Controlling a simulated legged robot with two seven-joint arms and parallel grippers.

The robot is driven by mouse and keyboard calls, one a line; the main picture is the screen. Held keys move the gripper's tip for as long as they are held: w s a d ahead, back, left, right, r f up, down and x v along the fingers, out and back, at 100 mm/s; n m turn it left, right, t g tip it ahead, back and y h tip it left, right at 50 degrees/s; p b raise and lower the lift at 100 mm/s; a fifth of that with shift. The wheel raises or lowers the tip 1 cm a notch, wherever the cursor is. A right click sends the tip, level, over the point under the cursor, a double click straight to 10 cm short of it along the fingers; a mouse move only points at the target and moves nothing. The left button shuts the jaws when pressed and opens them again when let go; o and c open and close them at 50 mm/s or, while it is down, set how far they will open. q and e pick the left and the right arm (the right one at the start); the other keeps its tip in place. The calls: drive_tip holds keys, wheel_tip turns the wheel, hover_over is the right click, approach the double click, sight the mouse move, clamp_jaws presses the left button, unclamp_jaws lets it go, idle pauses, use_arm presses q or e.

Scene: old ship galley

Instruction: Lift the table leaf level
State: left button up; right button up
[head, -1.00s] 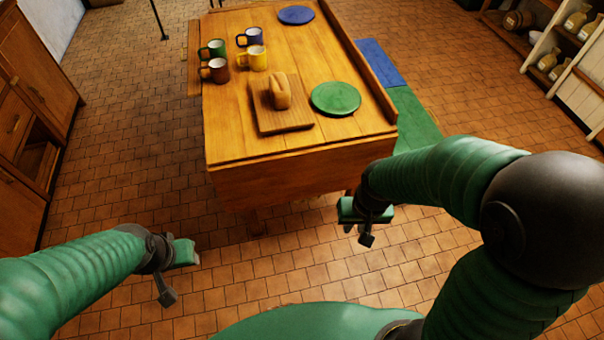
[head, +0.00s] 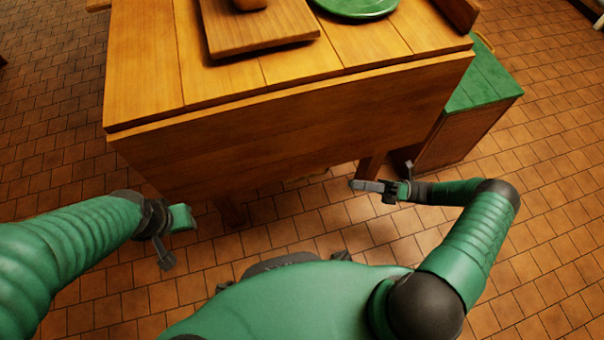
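The table leaf (head: 290,132) is a broad wooden panel hanging down from the near end of the wooden table (head: 150,62). A thin dark seam runs between it and the tabletop. My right gripper (head: 386,178) is near the leaf's lower right corner, below its bottom edge, with its fingers apart and nothing between them. I cannot tell whether it touches the leaf. My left gripper (head: 176,238) is below and in front of the leaf's lower left corner, open and empty.
A wooden board (head: 265,37) and a green plate (head: 357,5) sit on the tabletop close to the leaf. A green-topped bench (head: 478,82) stands along the table's right side, close to my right gripper. Tiled floor (head: 545,190) is clear at the right.

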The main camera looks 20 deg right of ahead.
drive_tip(key=b+x, duration=0.3)
drive_tip(key=x, duration=1.3)
drive_tip(key=shift+s+a+b, duration=0.1)
drive_tip(key=shift+b, duration=0.2)
drive_tip(key=shift+a+r, duration=0.2)
drive_tip(key=shift+a, duration=0.1)
clamp_jaws()
drive_tip(key=shift+f, duration=0.1)
